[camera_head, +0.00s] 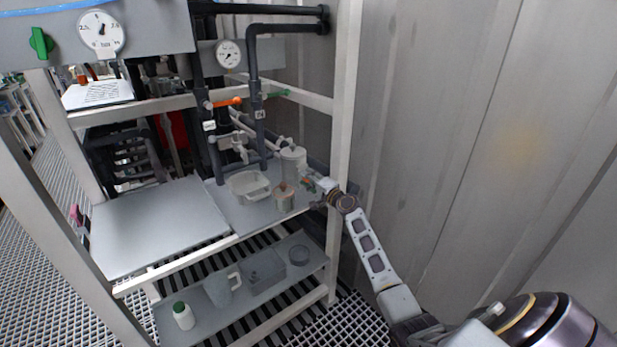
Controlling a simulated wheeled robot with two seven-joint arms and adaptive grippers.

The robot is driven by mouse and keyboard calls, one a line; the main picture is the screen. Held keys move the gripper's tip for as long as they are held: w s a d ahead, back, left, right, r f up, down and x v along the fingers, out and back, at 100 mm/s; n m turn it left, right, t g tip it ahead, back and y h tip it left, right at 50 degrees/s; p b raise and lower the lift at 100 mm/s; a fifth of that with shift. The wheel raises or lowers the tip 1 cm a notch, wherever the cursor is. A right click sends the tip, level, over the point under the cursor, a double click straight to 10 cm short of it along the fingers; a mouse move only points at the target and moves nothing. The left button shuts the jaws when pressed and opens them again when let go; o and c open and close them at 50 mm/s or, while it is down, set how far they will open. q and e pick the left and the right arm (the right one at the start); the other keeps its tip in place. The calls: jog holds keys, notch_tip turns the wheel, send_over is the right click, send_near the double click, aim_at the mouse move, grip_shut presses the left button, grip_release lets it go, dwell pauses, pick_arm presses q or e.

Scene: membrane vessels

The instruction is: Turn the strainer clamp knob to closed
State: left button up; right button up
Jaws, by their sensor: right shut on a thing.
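The strainer (293,162) looks to be the white upright cylinder at the right end of the rack's middle shelf. My right arm comes in from the lower right. My right gripper (313,188) is beside the strainer's lower right side, close to the rack's right post. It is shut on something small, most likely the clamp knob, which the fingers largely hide. The knob's turn position cannot be read. My left gripper is not in view.
A white basin (249,186) and a tan lidded jar (284,196) stand close left of my right gripper. The rack post (345,120) is close on its right. Dark pipes (254,80) rise behind. A bare grey panel (160,225) lies left. The lower shelf holds a jug (222,288) and a green-capped bottle (183,316).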

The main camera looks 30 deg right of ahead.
jog(key=m+p, duration=0.3)
jog(key=m, duration=0.2)
jog(key=shift+m, duration=0.3)
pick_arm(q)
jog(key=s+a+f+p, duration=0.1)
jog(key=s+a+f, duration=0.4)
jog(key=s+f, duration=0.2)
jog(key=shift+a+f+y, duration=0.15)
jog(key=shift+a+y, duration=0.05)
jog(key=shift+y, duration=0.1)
pick_arm(e)
jog(key=shift+f+m, duration=0.1)
jog(key=shift+m, duration=1)
jog(key=o, duration=1)
jog(key=shift+d, duration=0.1)
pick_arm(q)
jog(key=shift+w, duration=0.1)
pick_arm(e)
jog(key=shift+s+d, duration=0.2)
jog(key=shift+s, duration=2.8)
jog(key=shift+s+d, duration=0.2)
jog(key=shift+s, duration=2.8)
